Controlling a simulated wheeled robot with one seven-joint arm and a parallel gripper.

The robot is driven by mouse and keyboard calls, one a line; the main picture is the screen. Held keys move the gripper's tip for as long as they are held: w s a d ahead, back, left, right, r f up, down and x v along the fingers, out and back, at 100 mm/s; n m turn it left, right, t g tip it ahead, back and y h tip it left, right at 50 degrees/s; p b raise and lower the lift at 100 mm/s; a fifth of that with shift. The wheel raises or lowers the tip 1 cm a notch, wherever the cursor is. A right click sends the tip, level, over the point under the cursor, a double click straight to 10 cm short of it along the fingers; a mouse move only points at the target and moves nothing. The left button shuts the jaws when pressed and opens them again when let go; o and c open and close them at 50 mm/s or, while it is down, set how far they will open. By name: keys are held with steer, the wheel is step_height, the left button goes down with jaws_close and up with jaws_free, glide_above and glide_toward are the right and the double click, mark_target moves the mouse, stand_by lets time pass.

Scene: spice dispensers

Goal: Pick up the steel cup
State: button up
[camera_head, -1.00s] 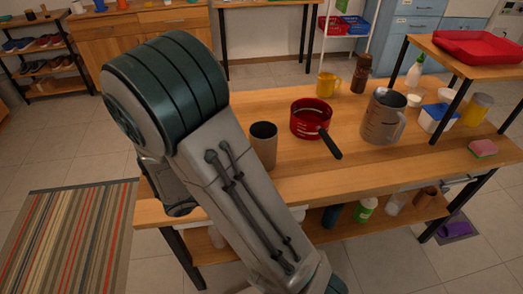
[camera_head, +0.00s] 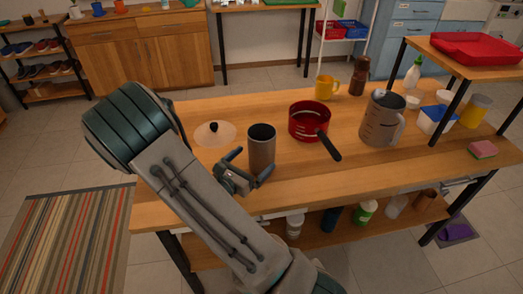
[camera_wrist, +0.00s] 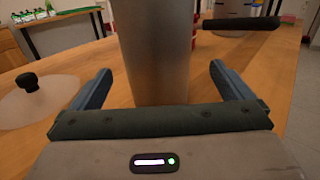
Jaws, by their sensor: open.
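The steel cup (camera_head: 262,148) is a tall grey cylinder standing upright on the wooden table. My gripper (camera_head: 251,167) is open at the cup's near left side in the head view. In the wrist view the cup (camera_wrist: 154,50) fills the upper middle, straight ahead of my gripper (camera_wrist: 158,85). The two blue-grey fingers spread to its left and right, with a gap on each side. I cannot tell how far the fingertips reach along the cup. Its base is partly hidden behind the gripper body.
A red pot (camera_head: 309,120) stands right of the cup, its dark handle (camera_head: 329,147) pointing toward the front edge. A glass lid (camera_head: 215,134) with a black knob lies to the left. A large measuring jug (camera_head: 381,121) and a yellow mug (camera_head: 325,88) stand farther off.

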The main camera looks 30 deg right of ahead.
steer(key=shift+x, duration=2.65)
steer(key=shift+w+a, duration=0.1)
steer(key=shift+w, duration=0.1)
steer(key=c, duration=1.2)
